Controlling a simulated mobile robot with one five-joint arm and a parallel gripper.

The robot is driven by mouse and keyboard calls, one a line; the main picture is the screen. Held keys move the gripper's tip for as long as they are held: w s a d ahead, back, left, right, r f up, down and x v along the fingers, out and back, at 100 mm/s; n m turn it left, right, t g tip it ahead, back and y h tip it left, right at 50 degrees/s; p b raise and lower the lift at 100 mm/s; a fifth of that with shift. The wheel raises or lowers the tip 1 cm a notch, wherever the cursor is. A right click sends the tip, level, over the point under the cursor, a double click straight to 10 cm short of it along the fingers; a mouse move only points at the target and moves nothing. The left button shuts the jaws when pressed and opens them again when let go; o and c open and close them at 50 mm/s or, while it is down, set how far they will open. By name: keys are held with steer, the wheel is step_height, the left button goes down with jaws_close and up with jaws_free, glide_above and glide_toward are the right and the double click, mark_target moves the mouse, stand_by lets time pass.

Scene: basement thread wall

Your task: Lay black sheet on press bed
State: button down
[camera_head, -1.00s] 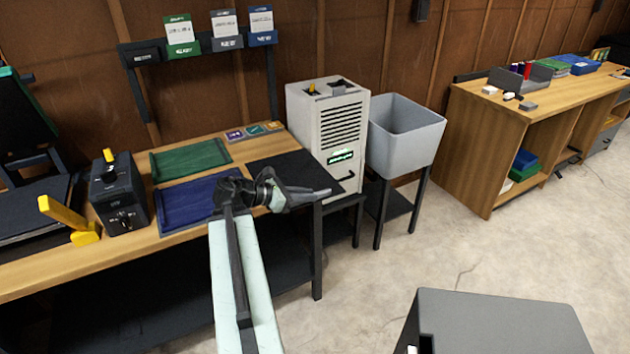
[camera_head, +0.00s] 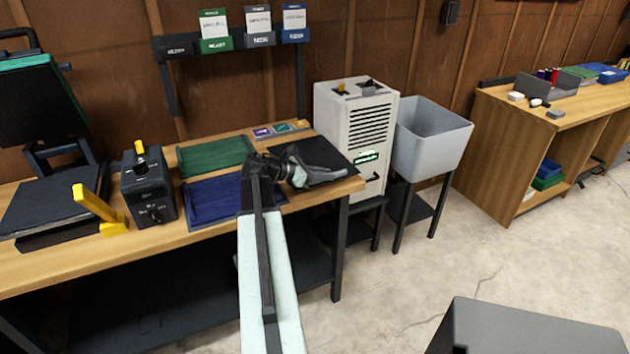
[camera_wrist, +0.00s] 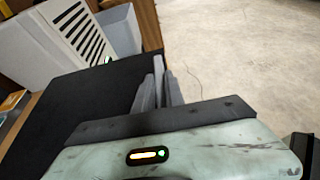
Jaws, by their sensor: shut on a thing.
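The black sheet (camera_head: 318,148) is at the right end of the wooden bench, and it fills the left of the wrist view (camera_wrist: 75,105). My gripper (camera_head: 335,174) is at the sheet's near right part. In the wrist view its grey fingers (camera_wrist: 158,88) are close together at the sheet's edge, shut on it. I cannot tell whether the sheet is lifted off the bench. The press stands at the far left, its dark upper plate (camera_head: 40,100) raised and tilted. Its flat dark press bed (camera_head: 45,207) is bare.
A blue sheet (camera_head: 225,200) and a green sheet (camera_head: 215,156) lie between the sheet and a black control box (camera_head: 148,187). A yellow-handled tool (camera_head: 100,208) stands by the bed. A white vented unit (camera_head: 355,135) and a grey bin (camera_head: 430,140) stand to the right.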

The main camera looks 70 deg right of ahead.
mark_target(323, 188)
steer(key=shift+w+d+f+b, duration=0.1)
steer(key=shift+d+f+b, duration=0.15)
steer(key=shift+f+b, duration=0.35)
steer(key=shift+d+f+b, duration=0.3)
steer(key=shift+f+b, duration=0.25)
steer(key=shift+w+d+f+b, duration=0.1)
steer(key=shift+d+f+b, duration=0.15)
steer(key=shift+f+b, duration=0.35)
steer(key=shift+s+f+b, duration=0.1)
steer(key=shift+f+b, duration=0.2)
steer(key=shift+f, duration=0.05)
steer(key=shift+w+a+r, duration=0.1)
steer(key=shift+w+r, duration=0.15)
steer(key=shift+w, duration=0.05)
steer(key=shift+f, duration=0.3)
steer(key=c, duration=1.4)
jaws_free()
steer(key=shift+r, duration=0.1)
steer(key=shift+r, duration=0.1)
